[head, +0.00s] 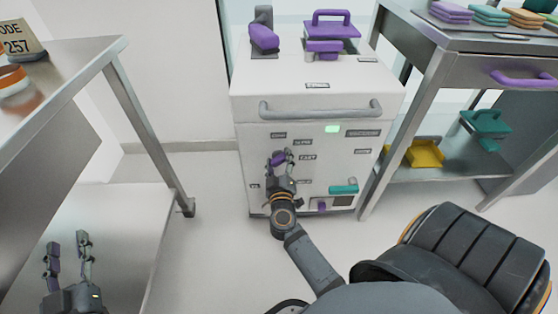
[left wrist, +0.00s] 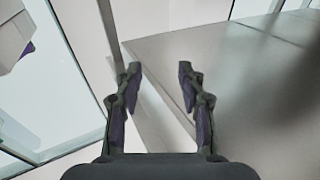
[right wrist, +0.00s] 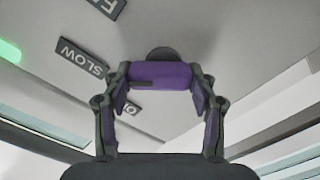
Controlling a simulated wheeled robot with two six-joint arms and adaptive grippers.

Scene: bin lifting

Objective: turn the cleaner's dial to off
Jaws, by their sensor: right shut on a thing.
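The cleaner (head: 250,100) is a white cabinet with a grey bar handle on its front. Its purple dial (head: 278,158) is on the front panel, partly covered by my right gripper (head: 281,160). In the right wrist view the dial (right wrist: 162,76) is a purple bar with a dark mark at its lower left. The right fingers are closed on its two ends. A SLOW label (right wrist: 82,57) and a partly cut-off label starting with F show upper left. My left gripper (head: 68,250) is open and empty.
A green light (head: 332,128), a teal handle (head: 343,189) and a small purple knob (head: 321,206) are on the cleaner's front. A metal table (head: 70,60) stands left; a metal shelf unit (head: 430,60) stands right.

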